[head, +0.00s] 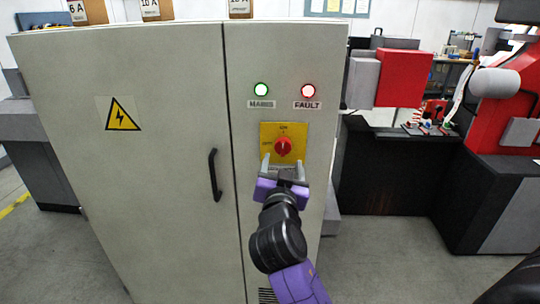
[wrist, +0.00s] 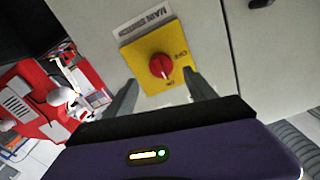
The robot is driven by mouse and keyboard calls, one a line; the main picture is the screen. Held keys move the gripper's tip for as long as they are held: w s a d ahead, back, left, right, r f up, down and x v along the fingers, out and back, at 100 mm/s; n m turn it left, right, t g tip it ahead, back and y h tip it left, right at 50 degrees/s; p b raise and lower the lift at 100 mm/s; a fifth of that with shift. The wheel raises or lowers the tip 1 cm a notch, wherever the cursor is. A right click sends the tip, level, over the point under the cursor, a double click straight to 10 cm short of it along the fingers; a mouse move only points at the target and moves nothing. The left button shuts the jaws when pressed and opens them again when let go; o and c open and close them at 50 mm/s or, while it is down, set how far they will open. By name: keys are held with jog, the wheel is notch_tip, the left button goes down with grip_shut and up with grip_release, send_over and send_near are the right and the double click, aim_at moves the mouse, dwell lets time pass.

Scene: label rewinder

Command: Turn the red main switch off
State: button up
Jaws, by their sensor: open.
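The red main switch (head: 283,146) is a round knob with a raised grip on a yellow plate (head: 298,131), on the grey cabinet's right door. In the wrist view the knob (wrist: 161,66) shows whole, with OFF printed to its right and ON below. Its pale mark seems to point to ON. My gripper (head: 284,168) is open and empty, just below the knob in the head view. In the wrist view its fingers (wrist: 160,88) stand apart on either side of the plate's lower part. I see no contact with the knob.
The grey cabinet (head: 165,180) has a black handle (head: 214,175) left of my gripper. A lit green MAINS lamp (head: 261,89) and a lit red FAULT lamp (head: 308,90) sit above the switch. A red and black machine (head: 500,120) stands at right.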

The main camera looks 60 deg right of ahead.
aim_at(283, 151)
jog(key=shift+p+x, duration=1)
jog(key=shift+x, duration=2.85)
jog(key=shift+w, duration=0.1)
jog(key=c, duration=1.4)
